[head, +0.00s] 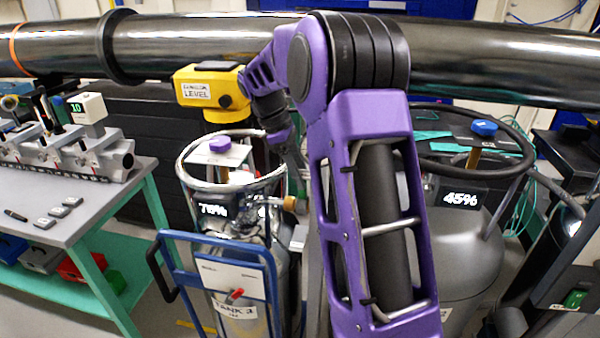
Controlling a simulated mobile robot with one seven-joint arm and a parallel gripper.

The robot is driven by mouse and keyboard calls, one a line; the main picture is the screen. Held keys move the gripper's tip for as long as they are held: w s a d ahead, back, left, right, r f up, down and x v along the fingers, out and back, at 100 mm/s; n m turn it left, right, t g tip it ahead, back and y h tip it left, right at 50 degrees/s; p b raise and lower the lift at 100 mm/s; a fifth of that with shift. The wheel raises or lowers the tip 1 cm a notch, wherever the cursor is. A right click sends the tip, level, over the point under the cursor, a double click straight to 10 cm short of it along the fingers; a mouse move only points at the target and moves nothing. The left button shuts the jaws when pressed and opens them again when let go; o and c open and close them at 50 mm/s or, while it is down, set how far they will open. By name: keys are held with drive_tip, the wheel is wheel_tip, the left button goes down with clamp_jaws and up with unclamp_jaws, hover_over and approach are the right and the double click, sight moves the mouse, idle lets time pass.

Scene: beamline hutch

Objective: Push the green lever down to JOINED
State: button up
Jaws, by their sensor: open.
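I cannot make out a green lever or a JOINED mark for certain. A small green block (575,298) shows on a dark stand at the lower right, with a small white label by it; I cannot tell if it is the lever. My purple arm rises through the middle and bends over at the top. My gripper (293,158) hangs down beyond the upper arm, over the right side of the silver tank. It is open, but its fingertips are mostly hidden, and I see nothing held. It is well apart from the green block.
A silver tank (199,262) on a blue trolley (272,283) and a wider grey tank (465,255) marked 45% stand close around my arm. A long dark pipe (190,42) crosses behind. A workbench (95,213) stands left. A yellow device (213,88) is behind the silver tank.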

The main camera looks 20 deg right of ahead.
clamp_jaws()
idle(1.4)
